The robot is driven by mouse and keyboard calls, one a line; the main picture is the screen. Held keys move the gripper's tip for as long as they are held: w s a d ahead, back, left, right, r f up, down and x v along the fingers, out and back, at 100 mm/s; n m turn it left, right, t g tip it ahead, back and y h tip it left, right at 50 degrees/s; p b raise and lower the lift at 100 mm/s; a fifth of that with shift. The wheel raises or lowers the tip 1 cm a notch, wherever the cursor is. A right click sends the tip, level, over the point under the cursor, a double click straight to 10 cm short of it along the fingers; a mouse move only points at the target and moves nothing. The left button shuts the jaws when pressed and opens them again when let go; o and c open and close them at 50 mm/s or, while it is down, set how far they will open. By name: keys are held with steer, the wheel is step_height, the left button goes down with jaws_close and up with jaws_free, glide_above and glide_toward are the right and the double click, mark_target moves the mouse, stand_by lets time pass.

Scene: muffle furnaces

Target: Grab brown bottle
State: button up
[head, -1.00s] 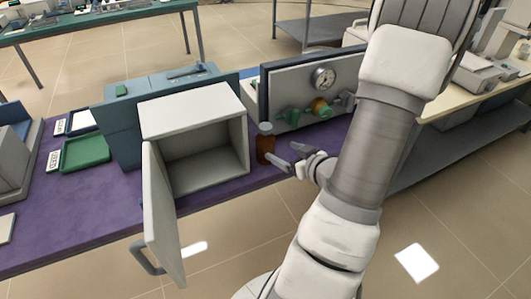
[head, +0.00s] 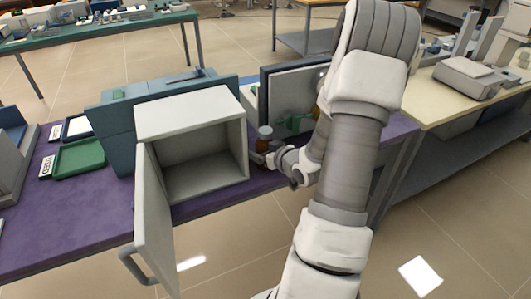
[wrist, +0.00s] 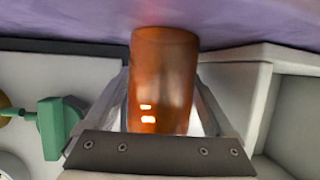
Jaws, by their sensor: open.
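In the wrist view the bottle (wrist: 162,80) fills the middle, between the two fingers. My gripper (head: 259,158) is at the bottle's lower part in the head view. In the wrist view my gripper (wrist: 163,112) is open, with one finger on each side of the bottle. Contact between fingers and bottle cannot be told. The bottle's lower part is partly hidden by my gripper in the head view.
The open white furnace box (head: 195,118) stands close to the left of the bottle, its door (head: 153,215) swung out to the front. A grey panel with green valves (head: 293,122) stands behind and right of it. A green tray (head: 80,158) lies farther left on the purple bench (head: 60,225).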

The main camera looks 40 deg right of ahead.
steer(key=shift+w, duration=0.1)
jaws_close()
stand_by(0.4)
